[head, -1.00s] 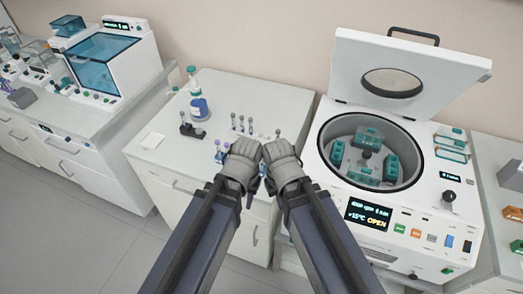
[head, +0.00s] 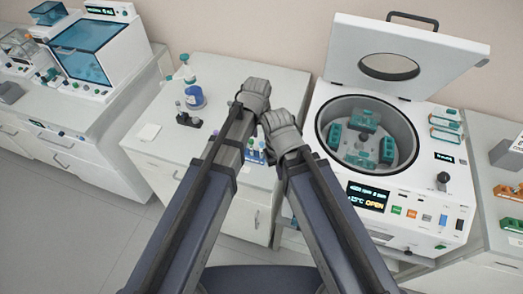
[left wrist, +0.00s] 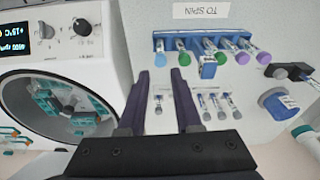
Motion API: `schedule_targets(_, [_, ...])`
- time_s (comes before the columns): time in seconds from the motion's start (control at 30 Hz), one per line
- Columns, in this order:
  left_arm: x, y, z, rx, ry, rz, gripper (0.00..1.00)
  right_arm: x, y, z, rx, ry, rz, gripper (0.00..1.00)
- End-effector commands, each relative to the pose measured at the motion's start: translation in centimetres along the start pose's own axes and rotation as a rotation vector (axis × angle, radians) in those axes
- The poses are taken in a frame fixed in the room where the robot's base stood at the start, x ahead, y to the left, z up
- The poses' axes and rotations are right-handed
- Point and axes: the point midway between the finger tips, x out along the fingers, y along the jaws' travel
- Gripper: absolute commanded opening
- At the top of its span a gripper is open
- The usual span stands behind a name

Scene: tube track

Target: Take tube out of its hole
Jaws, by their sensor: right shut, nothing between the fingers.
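A blue rack (left wrist: 175,46) holds several tubes with green and purple caps (left wrist: 243,57) below the TO SPIN label in the left wrist view. In the head view a little of the tubes (head: 255,154) shows between my arms. Several grey-capped tubes (left wrist: 205,114) stand in a separate group, to the right of my left fingers in the left wrist view, with one (left wrist: 158,109) seen between them. My left gripper (head: 255,94) is over the back of the cabinet top; its fingers (left wrist: 160,76) are open and empty. My right gripper (head: 284,131) is shut and empty, nearer the centrifuge.
An open centrifuge (head: 410,180) with a raised lid (head: 440,65) stands close on the right.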

Motion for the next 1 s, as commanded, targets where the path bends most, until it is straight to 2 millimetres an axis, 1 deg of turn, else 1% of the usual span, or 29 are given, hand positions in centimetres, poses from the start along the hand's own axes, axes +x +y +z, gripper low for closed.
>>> schedule_targets(0.4, [5.3, 0.0, 0.1, 0.001, -0.001, -0.001, 0.33, 5.2, -0.5, -0.3, -0.009, 0.0, 0.002, 0.0])
schedule_targets(0.5, [5.9, 0.0, 0.1, 0.001, -0.001, -0.001, 0.33, 5.8, -0.5, -0.3, -0.011, 0.0, 0.002, 0.0])
schedule_targets(0.77, [6.1, 0.0, 0.1, 0.001, -0.001, -0.001, 0.33, 6.0, -0.5, -0.4, -0.011, 0.0, 0.002, 0.0])
schedule_targets(0.87, [6.8, 0.0, 0.1, 0.001, -0.001, -0.001, 0.33, 6.7, -0.6, -0.4, -0.011, 0.0, 0.002, 0.0])
schedule_targets(1.0, [8.4, 0.0, 0.1, 0.001, -0.001, -0.001, 0.33, 8.3, -0.8, -0.5, -0.011, 0.0, 0.002, 0.0])
